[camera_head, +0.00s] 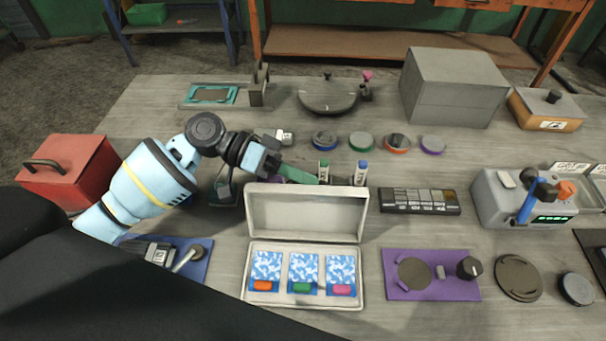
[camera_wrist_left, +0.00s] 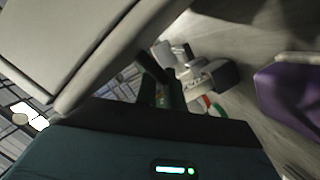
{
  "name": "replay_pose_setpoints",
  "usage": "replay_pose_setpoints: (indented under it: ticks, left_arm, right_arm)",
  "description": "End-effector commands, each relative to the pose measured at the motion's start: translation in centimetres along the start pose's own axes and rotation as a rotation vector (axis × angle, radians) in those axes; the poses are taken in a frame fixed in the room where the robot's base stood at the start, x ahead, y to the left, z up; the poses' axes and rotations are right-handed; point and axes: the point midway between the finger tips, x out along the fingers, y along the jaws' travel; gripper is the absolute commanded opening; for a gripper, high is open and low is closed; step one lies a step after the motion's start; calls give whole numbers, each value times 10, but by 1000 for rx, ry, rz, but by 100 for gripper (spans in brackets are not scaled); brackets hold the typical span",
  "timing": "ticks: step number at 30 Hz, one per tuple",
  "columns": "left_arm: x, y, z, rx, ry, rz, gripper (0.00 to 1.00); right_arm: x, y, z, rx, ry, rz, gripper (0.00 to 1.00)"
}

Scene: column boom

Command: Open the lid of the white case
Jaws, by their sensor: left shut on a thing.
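The white case (camera_head: 357,304) stands on the table with its lid (camera_head: 306,218) up, roughly upright at the back. Inside lie three blue-and-white patterned packets (camera_head: 303,268) with orange, green and pink labels. My left gripper (camera_head: 290,172) reaches in from the left, at the lid's top edge. It is shut on the lid, though the exact contact is partly hidden. In the left wrist view the pale lid (camera_wrist_left: 75,45) fills the upper left, close beside the dark fingers (camera_wrist_left: 158,85). My right gripper is not in view.
Glue-like tubes (camera_head: 361,172) stand just behind the lid. A dark keypad strip (camera_head: 420,201) lies right of it. A purple board (camera_head: 431,288) is right of the case, a blue board (camera_head: 197,265) left. Round colored discs (camera_head: 361,141) lie farther back.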

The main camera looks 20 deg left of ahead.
Motion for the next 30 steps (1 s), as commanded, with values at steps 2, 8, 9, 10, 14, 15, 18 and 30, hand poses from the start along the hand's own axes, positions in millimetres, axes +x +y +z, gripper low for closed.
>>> replay_pose_setpoints:
  ticks: [2,8,9,10,14,15,18,30]
  left_arm:
    - [0,4,1,29,-1,-10,0]
    - [1,26,4,187,1,-70,0]
    - [2,30,6,219,2,-83,0]
    - [2,32,6,242,3,-92,0]
    - [3,40,10,317,3,-123,0]
    - [3,42,10,331,4,-128,0]
    - [3,44,11,350,5,-136,0]
    - [3,44,11,351,5,-137,25]
  right_arm:
    - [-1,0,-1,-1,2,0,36]
    - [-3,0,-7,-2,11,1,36]
    - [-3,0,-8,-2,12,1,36]
    - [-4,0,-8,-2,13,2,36]
    - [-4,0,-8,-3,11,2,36]
    - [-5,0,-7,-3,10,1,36]
    - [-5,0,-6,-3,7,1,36]
    - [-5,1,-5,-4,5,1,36]
